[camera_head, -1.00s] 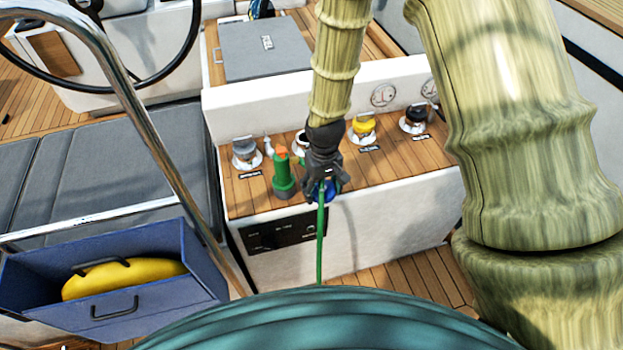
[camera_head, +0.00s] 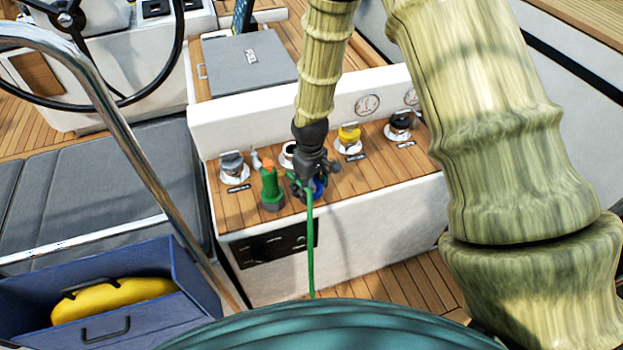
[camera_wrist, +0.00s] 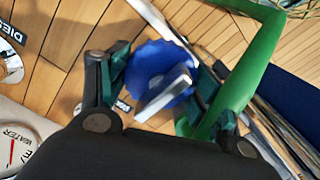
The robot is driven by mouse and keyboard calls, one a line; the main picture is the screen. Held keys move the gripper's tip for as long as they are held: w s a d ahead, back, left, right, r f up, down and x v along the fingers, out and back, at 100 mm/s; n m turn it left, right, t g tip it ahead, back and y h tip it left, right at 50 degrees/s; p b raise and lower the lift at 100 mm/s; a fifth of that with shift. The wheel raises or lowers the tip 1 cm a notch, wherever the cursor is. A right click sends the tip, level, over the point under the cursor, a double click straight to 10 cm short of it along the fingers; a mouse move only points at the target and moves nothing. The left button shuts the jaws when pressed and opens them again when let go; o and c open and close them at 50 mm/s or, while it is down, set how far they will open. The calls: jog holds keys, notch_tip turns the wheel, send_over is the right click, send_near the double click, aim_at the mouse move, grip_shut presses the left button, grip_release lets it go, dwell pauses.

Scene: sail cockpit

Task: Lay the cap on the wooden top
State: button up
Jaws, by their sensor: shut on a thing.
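The cap is a blue round cap with a grey bar across it, showing in the wrist view (camera_wrist: 157,72) between my fingers. My gripper (camera_wrist: 166,84) is shut on it. In the head view my gripper (camera_head: 309,182) is over the front edge of the wooden top (camera_head: 240,208), with a bit of the blue cap (camera_head: 319,189) showing at its right. I cannot tell whether the cap touches the wood. The wooden top is a planked surface on a white console.
A green bottle (camera_head: 271,190) with an orange tip stands close left of my gripper. Grey (camera_head: 233,167), yellow (camera_head: 348,139) and black (camera_head: 399,125) caps sit behind on the top. A steel rail (camera_head: 130,135) crosses at left.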

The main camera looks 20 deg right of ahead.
jog(key=w, duration=0.1)
jog(key=w+d, duration=0.1)
jog(key=w+p, duration=0.1)
jog(key=w, duration=0.1)
jog(key=shift+w+d+f, duration=0.1)
jog(key=shift+d+f, duration=0.15)
jog(key=shift+d, duration=0.1)
jog(key=shift+f+p, duration=0.7)
jog(key=shift+f, duration=1)
jog(key=shift+f, duration=0.15)
jog(key=o, duration=0.9)
jog(key=shift+c, duration=0.2)
notch_tip(320, 180, up, 12)
jog(key=b, duration=0.3)
